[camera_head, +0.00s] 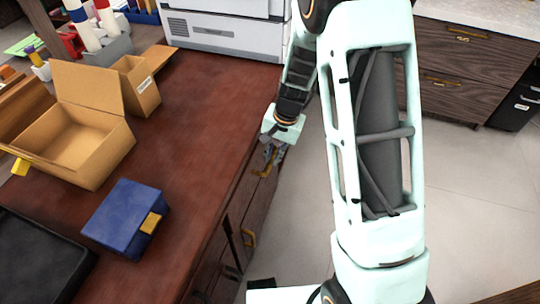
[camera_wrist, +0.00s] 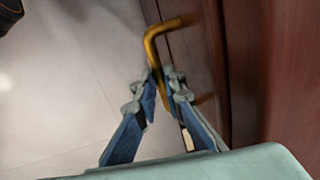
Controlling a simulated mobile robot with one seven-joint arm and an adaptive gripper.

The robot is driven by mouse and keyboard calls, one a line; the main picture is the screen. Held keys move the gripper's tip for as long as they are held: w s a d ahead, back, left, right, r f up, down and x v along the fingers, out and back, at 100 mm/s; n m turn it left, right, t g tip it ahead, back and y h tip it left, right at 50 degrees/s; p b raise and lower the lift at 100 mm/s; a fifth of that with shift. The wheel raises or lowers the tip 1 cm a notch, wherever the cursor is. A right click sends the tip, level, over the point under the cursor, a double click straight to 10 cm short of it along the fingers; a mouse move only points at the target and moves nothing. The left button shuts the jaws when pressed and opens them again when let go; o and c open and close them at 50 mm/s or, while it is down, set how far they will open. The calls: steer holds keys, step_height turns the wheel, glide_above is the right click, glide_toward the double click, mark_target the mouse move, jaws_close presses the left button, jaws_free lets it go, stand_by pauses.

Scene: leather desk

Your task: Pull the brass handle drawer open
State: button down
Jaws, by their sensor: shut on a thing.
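The brass handle (camera_wrist: 152,42) is a bent bar on a dark wood drawer front (camera_wrist: 190,60) in the wrist view. My gripper (camera_wrist: 160,88) is shut on its straight length, with a finger on each side. In the head view my gripper (camera_head: 268,160) is at the side of the desk, and part of the brass handle (camera_head: 262,170) shows just below the fingers. The drawer front there is seen at a steep angle, and my arm hides part of it. I cannot tell whether the drawer stands out from the desk.
The reddish desk top (camera_head: 190,120) holds a blue box (camera_head: 118,212), open cardboard boxes (camera_head: 75,145), a black tray (camera_head: 35,262) and a white machine (camera_head: 225,30). Pale floor (camera_head: 480,185) lies free to the right.

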steer(key=s+d+b, duration=0.2)
steer(key=s+d, duration=0.2)
steer(key=d, duration=0.5)
steer(key=s+d+b, duration=0.2)
steer(key=s+d, duration=0.2)
steer(key=d, duration=0.6)
steer(key=s+d+b, duration=0.2)
steer(key=s+d, duration=0.2)
steer(key=d, duration=0.6)
steer(key=shift+d, duration=0.1)
steer(key=c, duration=2)
jaws_free()
steer(key=r, duration=0.4)
steer(key=d+r, duration=0.1)
steer(key=r, duration=0.3)
steer(key=d+r, duration=0.1)
steer(key=r, duration=0.3)
steer(key=shift+s, duration=0.4)
steer(key=shift+f, duration=0.1)
